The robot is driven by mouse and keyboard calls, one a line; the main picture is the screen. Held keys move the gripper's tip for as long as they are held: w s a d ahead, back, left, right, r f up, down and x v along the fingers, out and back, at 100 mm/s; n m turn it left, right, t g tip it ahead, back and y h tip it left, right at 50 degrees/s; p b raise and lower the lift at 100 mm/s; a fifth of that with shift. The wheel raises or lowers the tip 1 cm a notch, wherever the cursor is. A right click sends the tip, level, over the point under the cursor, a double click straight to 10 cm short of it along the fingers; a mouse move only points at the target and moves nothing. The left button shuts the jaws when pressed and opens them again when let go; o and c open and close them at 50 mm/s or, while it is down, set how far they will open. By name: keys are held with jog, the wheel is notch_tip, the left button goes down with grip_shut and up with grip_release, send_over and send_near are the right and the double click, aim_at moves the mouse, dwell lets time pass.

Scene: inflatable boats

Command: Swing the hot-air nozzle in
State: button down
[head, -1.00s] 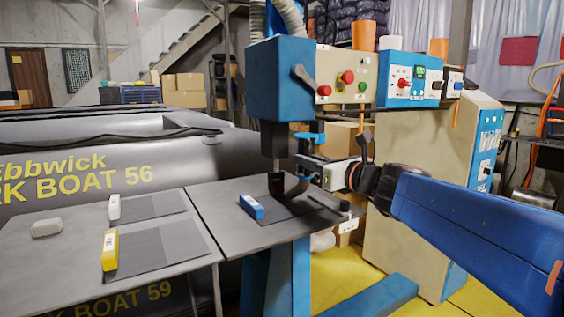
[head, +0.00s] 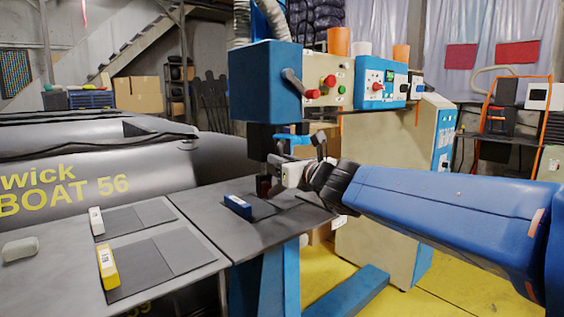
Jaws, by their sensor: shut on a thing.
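The blue welding head (head: 265,82) of a machine hangs over the right part of the grey table. Under it a dark post reaches down towards the table top. A small blue bracket (head: 290,139) shows just right of the post, where the hot-air nozzle seems to be mounted. My gripper (head: 277,166) reaches in from the right, close beside the post, and is shut on the nozzle's part there. The fingers, the wrist and the post overlap, so the nozzle's tip and the exact grip are hidden.
The grey table (head: 225,240) carries a blue block (head: 238,206), a yellow block (head: 108,268), a white block (head: 96,222) and a pale rounded piece (head: 20,249) among dark sheets. A grey inflatable boat (head: 150,165) lies behind. A control panel (head: 327,88) is right of the head.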

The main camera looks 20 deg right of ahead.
jog(key=shift+r, duration=0.1)
dwell(0.5)
jog(key=c, duration=1.7)
grip_release()
jog(key=shift+w+a, duration=0.15)
jog(key=shift+a, duration=0.05)
jog(key=shift+s+d, duration=0.15)
jog(key=shift+s, duration=0.25)
jog(key=shift+s+d, duration=0.2)
jog(key=shift+s, duration=2.55)
jog(key=shift+s+d, duration=0.2)
jog(key=shift+s, duration=2.55)
jog(key=shift+s+d, duration=0.2)
jog(key=shift+s, duration=2.55)
